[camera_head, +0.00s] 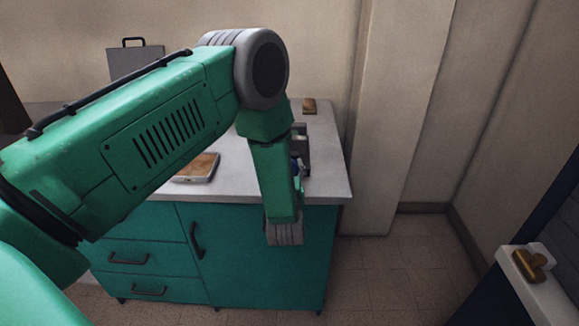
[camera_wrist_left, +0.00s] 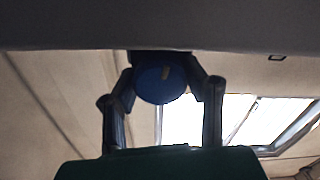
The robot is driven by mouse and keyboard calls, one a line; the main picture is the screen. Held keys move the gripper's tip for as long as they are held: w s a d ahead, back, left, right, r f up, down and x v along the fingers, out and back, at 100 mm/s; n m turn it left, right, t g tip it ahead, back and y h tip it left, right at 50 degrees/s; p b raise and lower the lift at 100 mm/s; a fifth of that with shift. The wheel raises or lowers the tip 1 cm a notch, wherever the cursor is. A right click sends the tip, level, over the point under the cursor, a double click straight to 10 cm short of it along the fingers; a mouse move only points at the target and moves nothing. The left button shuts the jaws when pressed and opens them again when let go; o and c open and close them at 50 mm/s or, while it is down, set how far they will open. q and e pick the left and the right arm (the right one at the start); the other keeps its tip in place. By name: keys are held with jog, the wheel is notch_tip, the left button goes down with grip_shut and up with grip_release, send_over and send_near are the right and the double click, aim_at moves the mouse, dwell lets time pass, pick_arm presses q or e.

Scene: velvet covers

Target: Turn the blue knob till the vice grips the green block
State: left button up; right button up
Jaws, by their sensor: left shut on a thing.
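The blue knob (camera_wrist_left: 160,84) is in the middle of the left wrist view, below a dark surface. My left gripper (camera_wrist_left: 163,80) has one finger on each side of it and is shut on it. In the head view a little of the knob (camera_head: 295,167) shows beside my green forearm, at the front of the grey vice (camera_head: 302,140). My arm hides much of the vice and most of the gripper there. My right gripper is not in view.
The vice stands near the right end of a pale worktop (camera_head: 328,184) over a teal cabinet (camera_head: 160,240). A brown-topped tray (camera_head: 197,168) lies left of my forearm, and a small brown block (camera_head: 309,106) lies at the back. The floor to the right (camera_head: 410,270) is clear.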

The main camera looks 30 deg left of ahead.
pick_arm(q)
jog(key=shift+f+m, duration=0.1)
jog(key=shift+m, duration=0.5)
jog(key=shift+s, duration=0.1)
jog(key=o, duration=1.2)
jog(key=v, duration=1.2)
